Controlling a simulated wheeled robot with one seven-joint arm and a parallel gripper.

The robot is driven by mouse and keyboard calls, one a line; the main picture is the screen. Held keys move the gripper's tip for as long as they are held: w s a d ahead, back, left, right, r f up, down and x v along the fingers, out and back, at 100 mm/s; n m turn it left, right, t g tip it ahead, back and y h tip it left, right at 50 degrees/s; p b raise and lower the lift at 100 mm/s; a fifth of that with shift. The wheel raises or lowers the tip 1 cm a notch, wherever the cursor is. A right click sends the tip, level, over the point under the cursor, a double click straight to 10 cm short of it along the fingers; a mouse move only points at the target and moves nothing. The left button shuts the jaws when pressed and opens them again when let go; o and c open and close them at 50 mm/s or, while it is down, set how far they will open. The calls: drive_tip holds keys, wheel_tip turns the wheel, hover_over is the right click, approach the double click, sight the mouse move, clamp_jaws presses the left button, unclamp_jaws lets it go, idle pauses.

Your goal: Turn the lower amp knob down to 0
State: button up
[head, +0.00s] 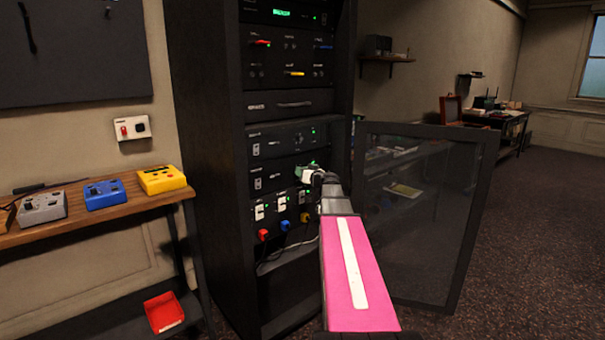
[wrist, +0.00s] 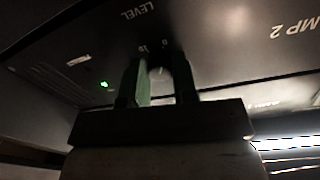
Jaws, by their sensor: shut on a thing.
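The lower amp (head: 272,180) is a black panel in the open rack, under a similar upper amp (head: 270,145). In the wrist view its face (wrist: 225,50) shows upside down, with the words LEVEL and AMP 2 and a green light. My gripper (head: 308,171) is at the right part of the lower amp in the head view. In the wrist view my gripper (wrist: 158,80) has one finger on each side of the dark lower amp knob (wrist: 160,72) and is shut on it. Scale figures show just past the fingertips. The knob's exact setting is too dark to read.
The rack's mesh door (head: 425,215) stands open to the right of my arm. Below the amp are several switches and coloured plugs with cables (head: 283,226). A wooden bench (head: 100,212) with coloured boxes stands left of the rack. Open carpet lies to the right.

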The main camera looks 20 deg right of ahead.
drive_tip(key=o, duration=0.9)
drive_tip(key=v, duration=1.1)
drive_tip(key=s+a+f+g+y, duration=0.1)
drive_tip(key=s+a+f+g, duration=0.3)
drive_tip(key=a+f, duration=0.55)
drive_tip(key=s+a+f+g+y, duration=0.1)
drive_tip(key=s+a+f+g, duration=0.3)
drive_tip(key=a+f, duration=0.5)
drive_tip(key=s+a+f+g+h, duration=0.2)
drive_tip(key=s+f+g, duration=0.1)
drive_tip(key=s+f, duration=0.1)
drive_tip(key=s+a+f+m+g+h, duration=0.1)
drive_tip(key=s+a+f+g+h, duration=0.1)
drive_tip(key=s, duration=0.4)
drive_tip(key=s+a+f+g+h, duration=0.3)
drive_tip(key=s+a+f+g, duration=0.1)
drive_tip(key=s+f, duration=0.1)
drive_tip(key=shift+s+f, duration=0.35)
drive_tip(key=shift+f, duration=0.4)
